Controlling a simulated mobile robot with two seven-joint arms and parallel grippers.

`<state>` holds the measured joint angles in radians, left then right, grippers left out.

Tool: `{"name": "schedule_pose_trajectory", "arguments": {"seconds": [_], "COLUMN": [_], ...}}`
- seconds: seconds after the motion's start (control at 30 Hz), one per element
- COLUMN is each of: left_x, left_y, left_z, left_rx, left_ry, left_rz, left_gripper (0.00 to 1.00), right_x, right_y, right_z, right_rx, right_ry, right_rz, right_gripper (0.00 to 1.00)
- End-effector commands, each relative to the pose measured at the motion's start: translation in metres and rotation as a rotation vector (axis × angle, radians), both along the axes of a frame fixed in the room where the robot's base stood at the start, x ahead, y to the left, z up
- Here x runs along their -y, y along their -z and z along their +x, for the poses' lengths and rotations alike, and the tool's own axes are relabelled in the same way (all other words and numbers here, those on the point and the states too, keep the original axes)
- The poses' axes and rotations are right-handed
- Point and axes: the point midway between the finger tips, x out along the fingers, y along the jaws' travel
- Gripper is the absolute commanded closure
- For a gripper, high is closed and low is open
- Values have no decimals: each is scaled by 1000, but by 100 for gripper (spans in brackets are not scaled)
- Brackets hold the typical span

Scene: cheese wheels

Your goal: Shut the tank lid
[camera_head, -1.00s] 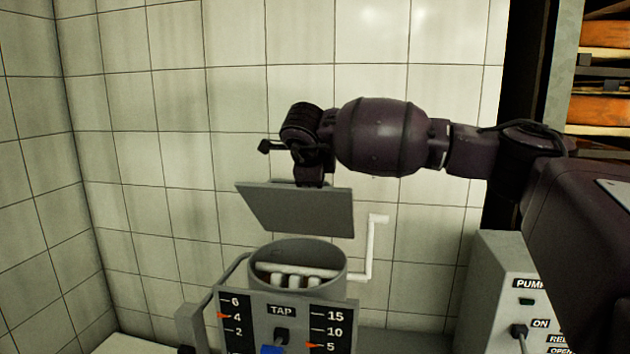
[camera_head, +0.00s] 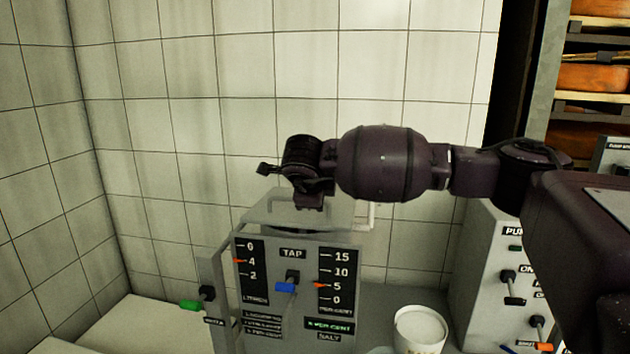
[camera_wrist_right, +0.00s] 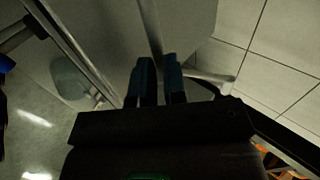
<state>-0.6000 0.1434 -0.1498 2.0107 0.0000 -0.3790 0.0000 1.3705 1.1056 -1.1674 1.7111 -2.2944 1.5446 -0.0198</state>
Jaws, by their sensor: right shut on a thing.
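Any small gap at the rim cannot be made out. A thin bar handle (camera_head: 283,198) shows on the lid. My right gripper (camera_head: 308,202) points down at the lid. In the right wrist view its two fingers (camera_wrist_right: 158,82) are closed around a thin bar of the lid, with the grey lid surface (camera_wrist_right: 190,30) beyond. My left gripper is not in view.
The tank's front panel (camera_head: 293,325) carries scales, a tap with a blue tip and orange pointers. A white bucket (camera_head: 419,330) stands at its lower right. A pump box (camera_head: 480,265) with levers is at right, shelves with cheese wheels (camera_head: 590,77) behind it. A tiled wall is behind.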

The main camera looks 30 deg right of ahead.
Motion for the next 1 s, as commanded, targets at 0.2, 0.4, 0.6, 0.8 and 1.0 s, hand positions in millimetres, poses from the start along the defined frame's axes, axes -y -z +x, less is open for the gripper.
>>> {"name": "schedule_pose_trajectory", "arguments": {"seconds": [0.2,0.4,0.6,0.8,1.0], "left_x": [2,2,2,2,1], "left_y": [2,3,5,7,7], "left_z": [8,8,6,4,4], "left_rx": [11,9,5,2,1], "left_ry": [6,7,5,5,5], "left_rz": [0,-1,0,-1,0], "left_gripper": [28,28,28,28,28], "right_x": [-2,-4,-7,-8,-8], "right_y": [27,42,47,49,49], "right_z": [-4,-7,-7,-7,-7], "right_rx": [-7,-16,-19,-20,-21], "right_ry": [-1,-2,-6,-7,-8], "right_rz": [-3,0,2,3,3], "right_gripper": [100,100,100,100,71]}}
